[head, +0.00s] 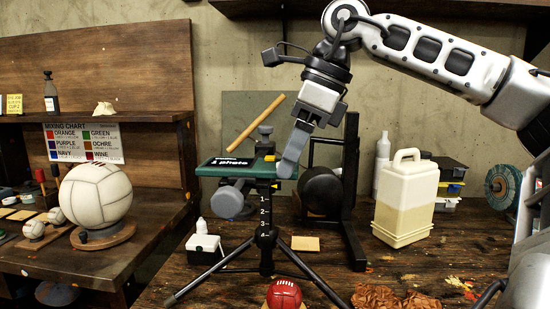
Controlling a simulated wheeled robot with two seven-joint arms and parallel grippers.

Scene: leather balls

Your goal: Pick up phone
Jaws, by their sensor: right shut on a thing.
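The phone, a flat dark green slab (218,168) with white lettering, lies level at the top of a black tripod (266,240) in the middle of the head view. My right gripper (262,182) reaches down to it from the upper right. My left gripper is not in view.
A red ball (284,295) is in front of the tripod. A cream jug (407,200) stands to the right, a small white bottle on a box (204,243) to the left. A black stand (350,190) is close behind. A large white ball (96,194) sits on the left bench.

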